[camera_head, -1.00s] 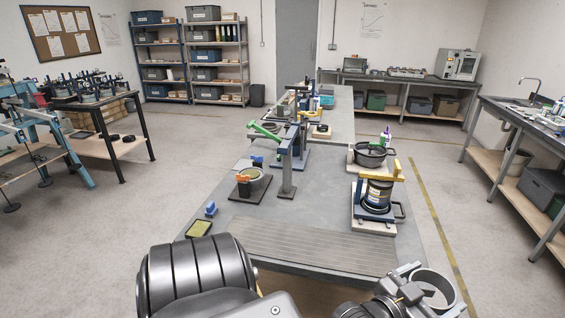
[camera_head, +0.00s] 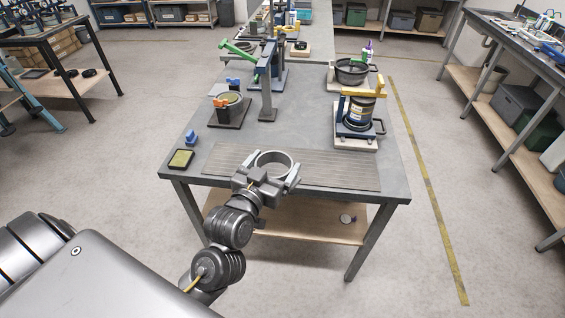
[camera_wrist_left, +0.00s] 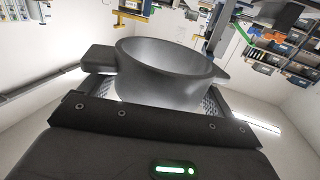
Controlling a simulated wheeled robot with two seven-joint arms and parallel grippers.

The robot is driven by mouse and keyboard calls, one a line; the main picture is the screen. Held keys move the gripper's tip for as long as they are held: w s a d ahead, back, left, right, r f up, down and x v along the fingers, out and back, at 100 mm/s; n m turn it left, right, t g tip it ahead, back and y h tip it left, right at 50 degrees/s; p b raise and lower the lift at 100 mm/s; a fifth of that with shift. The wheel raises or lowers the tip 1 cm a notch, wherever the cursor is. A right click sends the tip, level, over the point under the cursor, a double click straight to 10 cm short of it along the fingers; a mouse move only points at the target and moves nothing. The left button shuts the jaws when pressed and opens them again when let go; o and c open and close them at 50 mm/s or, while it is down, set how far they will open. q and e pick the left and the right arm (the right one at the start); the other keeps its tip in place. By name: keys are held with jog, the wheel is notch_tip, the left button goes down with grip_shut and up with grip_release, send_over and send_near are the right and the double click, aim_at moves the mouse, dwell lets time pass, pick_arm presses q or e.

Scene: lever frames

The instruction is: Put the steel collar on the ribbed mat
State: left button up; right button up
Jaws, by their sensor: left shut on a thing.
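The steel collar (camera_head: 274,153) is a short grey open ring. My left gripper (camera_head: 270,176) is shut on it, with a finger on either side. In the left wrist view the collar (camera_wrist_left: 165,75) sits between the fingers, its open rim showing. The ribbed mat (camera_head: 335,172) is a flat, grey-brown grooved strip along the table's front edge. In the head view the collar overlaps the left-middle part of the mat; I cannot tell how high above it the collar is. My right gripper is not in view.
A yellow-topped tray (camera_head: 181,159) and a small blue block (camera_head: 191,137) lie left of the mat. A dark-banded canister under a yellow bar (camera_head: 361,112) stands behind its right end. A green-handled lever post (camera_head: 266,85) stands farther back. The mat's right part is bare.

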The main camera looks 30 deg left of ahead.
pick_arm(q)
jog(key=s+a+f+n+y+b, duration=0.1)
jog(key=a+f, duration=0.3)
jog(key=a, duration=0.6)
jog(key=a+f+y+b, duration=0.1)
jog(key=a+f, duration=0.2)
jog(key=a, duration=0.7)
jog(key=p, duration=0.2)
send_over(238, 158)
jog(key=s, duration=0.4)
jog(key=f, duration=0.5)
jog(key=shift+d+f, duration=0.2)
jog(key=shift+d, duration=0.1)
jog(key=shift+w+a+f, duration=0.1)
jog(key=shift+w+f, duration=0.25)
jog(key=shift+w, duration=0.25)
jog(key=w+f, duration=0.2)
jog(key=shift+w+a+f, duration=0.1)
jog(key=shift+w+a, duration=0.05)
jog(key=shift+w, duration=0.25)
jog(key=shift+s, duration=0.1)
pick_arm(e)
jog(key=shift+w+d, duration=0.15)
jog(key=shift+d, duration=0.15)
